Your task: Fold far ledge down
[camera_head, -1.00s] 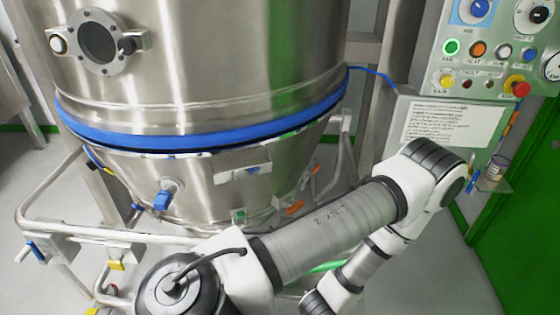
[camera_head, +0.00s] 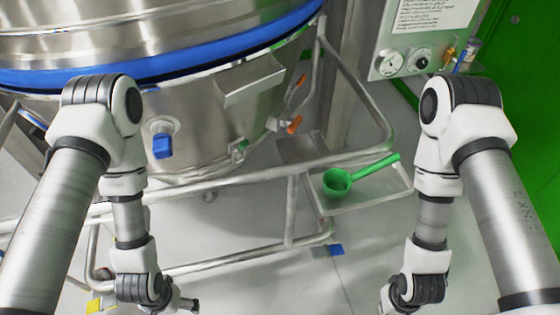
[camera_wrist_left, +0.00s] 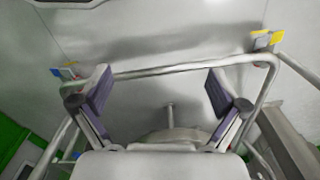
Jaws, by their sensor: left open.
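A small tray-like ledge (camera_head: 380,192) is fixed to the tubular frame right of the vessel in the head view. It lies about level, with a green scoop (camera_head: 338,182) on it. A grey flat plate (camera_head: 300,148) sits just behind it; I cannot tell whether either is the far ledge. My left gripper (camera_wrist_left: 158,95) is open and empty in the left wrist view, its two dark pads wide apart. A frame rail (camera_wrist_left: 170,69) crosses beyond the pads, apparently without contact.
The steel vessel (camera_head: 205,125) with a blue band fills the upper left. A blue valve handle (camera_head: 162,146) sticks out from it. Frame rails (camera_head: 230,182) cross below. A control panel (camera_head: 410,55) stands at upper right.

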